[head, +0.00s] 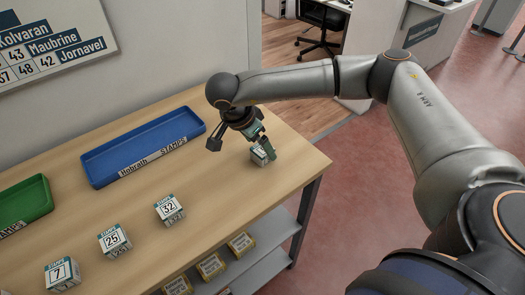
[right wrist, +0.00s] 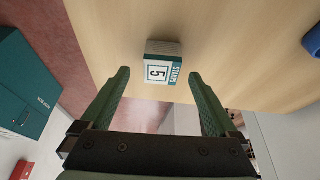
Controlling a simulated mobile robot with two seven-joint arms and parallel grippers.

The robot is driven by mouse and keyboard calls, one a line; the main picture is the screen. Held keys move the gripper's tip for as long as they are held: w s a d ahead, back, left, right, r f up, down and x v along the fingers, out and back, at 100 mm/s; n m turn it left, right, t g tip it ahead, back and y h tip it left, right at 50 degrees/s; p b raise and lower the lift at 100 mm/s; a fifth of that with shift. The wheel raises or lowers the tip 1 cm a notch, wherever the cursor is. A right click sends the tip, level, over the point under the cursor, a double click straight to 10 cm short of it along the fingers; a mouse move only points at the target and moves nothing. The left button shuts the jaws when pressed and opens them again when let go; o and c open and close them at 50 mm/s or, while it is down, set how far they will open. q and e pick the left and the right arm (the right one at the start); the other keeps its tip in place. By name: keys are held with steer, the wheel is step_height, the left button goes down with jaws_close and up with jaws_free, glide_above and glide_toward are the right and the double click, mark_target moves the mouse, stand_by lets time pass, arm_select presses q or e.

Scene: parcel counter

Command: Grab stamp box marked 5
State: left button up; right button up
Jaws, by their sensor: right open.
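The stamp box marked 5 (right wrist: 162,68) is a small white box with a teal band, standing on the wooden counter. In the right wrist view it lies ahead of and between the open green fingers of my right gripper (right wrist: 160,95), apart from both. In the head view the box (head: 260,155) is near the counter's right end, partly covered by my right gripper (head: 243,148). Its number cannot be read clearly there. My left gripper is in neither view.
Boxes marked 32 (head: 169,208), 25 (head: 114,240) and 7 (head: 62,274) stand in a row along the counter (head: 225,210). A blue tray (head: 140,165) and a green tray (head: 40,194) lie behind them. Yellow-labelled boxes (head: 210,265) sit on a shelf below.

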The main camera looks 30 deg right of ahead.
steer(key=x, duration=0.3)
steer(key=shift+w+d+f, duration=0.1)
steer(key=shift+d+f, duration=0.05)
steer(key=shift+f, duration=0.05)
steer(key=c, duration=1.5)
steer(key=shift+r, duration=0.1)
